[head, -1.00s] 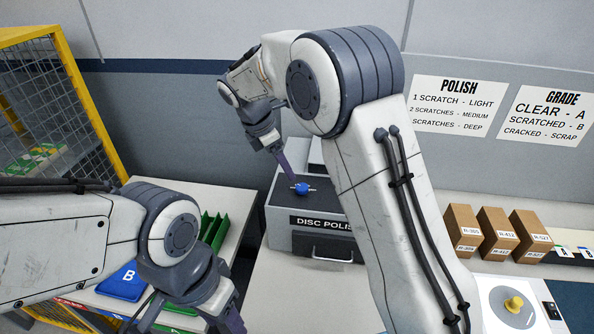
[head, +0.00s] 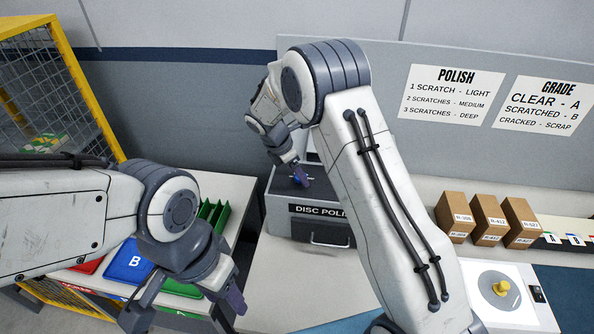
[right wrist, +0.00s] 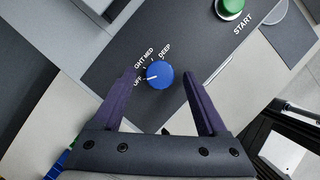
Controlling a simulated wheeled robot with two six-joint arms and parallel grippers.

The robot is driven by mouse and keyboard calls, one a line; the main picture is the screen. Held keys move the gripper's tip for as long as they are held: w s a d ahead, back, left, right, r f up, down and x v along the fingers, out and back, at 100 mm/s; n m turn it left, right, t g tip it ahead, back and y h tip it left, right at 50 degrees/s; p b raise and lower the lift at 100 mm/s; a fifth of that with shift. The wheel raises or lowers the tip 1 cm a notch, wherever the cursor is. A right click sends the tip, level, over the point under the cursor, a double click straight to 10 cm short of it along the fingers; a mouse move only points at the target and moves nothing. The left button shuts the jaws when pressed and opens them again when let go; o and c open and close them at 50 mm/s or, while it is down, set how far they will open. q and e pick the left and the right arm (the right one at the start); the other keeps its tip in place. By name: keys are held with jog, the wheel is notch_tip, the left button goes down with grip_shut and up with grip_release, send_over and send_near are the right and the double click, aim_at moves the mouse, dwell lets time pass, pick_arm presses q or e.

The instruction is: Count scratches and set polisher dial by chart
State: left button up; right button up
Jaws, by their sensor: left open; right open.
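The grey disc polisher (head: 283,222) stands on the table. Its blue dial (right wrist: 160,75) has a white mark toward OFF, with LIGHT, MED and DEEP lettered around it. My right gripper (right wrist: 160,78) is open, its fingers on either side of the dial; I cannot tell whether they touch it. In the head view the right gripper (head: 301,176) mostly hides the dial. My left gripper (head: 187,309) is open and empty at the lower left. The POLISH chart (head: 452,95) reads 1 scratch light, 2 medium, 3 deep. No scratches can be made out.
A green START button (right wrist: 231,7) sits beside the dial. A GRADE chart (head: 546,104) hangs on the wall. A blue B bin (head: 128,261) and mesh cage are left.

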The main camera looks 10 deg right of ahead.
grip_shut()
jog(key=shift+m, duration=0.3)
jog(key=m, duration=0.1)
jog(key=m+g+p, duration=0.1)
jog(key=m, duration=0.1)
jog(key=shift+w+g, duration=0.25)
jog(key=shift+g, duration=0.05)
jog(key=shift+w+m+g, duration=0.15)
jog(key=shift+m+g, duration=0.55)
jog(key=shift+m, duration=1.3)
jog(key=shift+r, duration=0.1)
grip_release()
